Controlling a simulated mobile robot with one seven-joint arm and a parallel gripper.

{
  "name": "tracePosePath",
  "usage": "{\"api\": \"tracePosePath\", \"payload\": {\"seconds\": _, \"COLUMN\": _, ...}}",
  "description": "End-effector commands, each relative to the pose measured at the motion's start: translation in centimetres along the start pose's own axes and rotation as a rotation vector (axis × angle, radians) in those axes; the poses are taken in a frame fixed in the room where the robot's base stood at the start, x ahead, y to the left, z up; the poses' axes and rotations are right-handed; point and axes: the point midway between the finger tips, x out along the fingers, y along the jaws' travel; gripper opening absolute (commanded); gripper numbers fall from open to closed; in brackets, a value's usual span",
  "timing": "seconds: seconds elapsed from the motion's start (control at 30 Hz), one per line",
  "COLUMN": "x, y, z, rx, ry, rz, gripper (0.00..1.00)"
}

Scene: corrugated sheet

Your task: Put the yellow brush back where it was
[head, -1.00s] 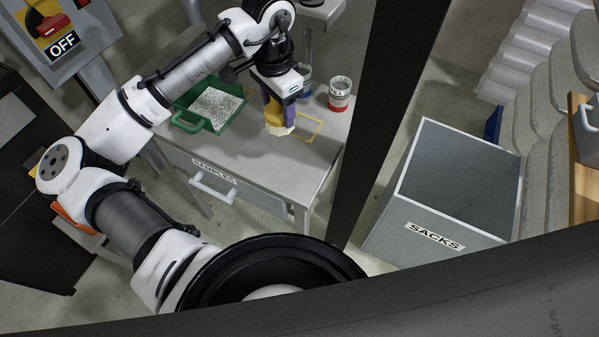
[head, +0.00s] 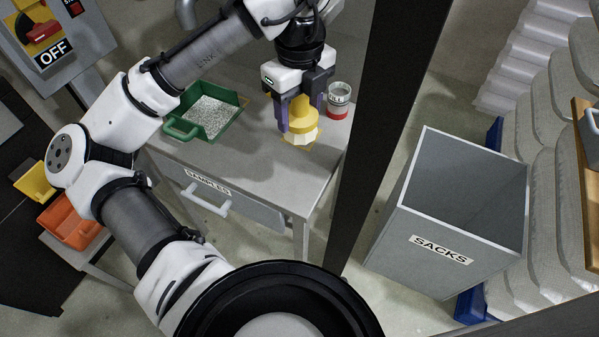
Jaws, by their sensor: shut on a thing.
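The yellow brush (head: 301,108) has a round yellow body and pale bristles pointing down. My gripper (head: 302,116) is shut on it, with one purple finger on each side, and holds it upright. The brush is over the right part of the grey table (head: 255,163). A yellow outline marked on the table top shows only as a sliver at the bristles' lower edge; the brush hides most of it. I cannot tell whether the bristles touch the table.
A green tray (head: 179,132) of grey granules is to the left. A dark post (head: 385,130) rises right of the table. Farther right is a grey SACKS bin (head: 401,232).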

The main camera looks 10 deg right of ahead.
Motion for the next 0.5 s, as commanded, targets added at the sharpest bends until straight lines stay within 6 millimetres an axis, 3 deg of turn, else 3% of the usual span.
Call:
{"api": "tracePosePath", "payload": {"seconds": 0.3, "x": 8.7, "y": 0.1, "z": 0.0, "rx": -0.004, "ry": 0.003, "rz": 0.002, "gripper": 0.35}}
{"api": "tracePosePath", "payload": {"seconds": 0.5, "x": 12.5, "y": 0.0, "z": 0.0, "rx": -0.004, "ry": 0.002, "rz": 0.001, "gripper": 0.35}}
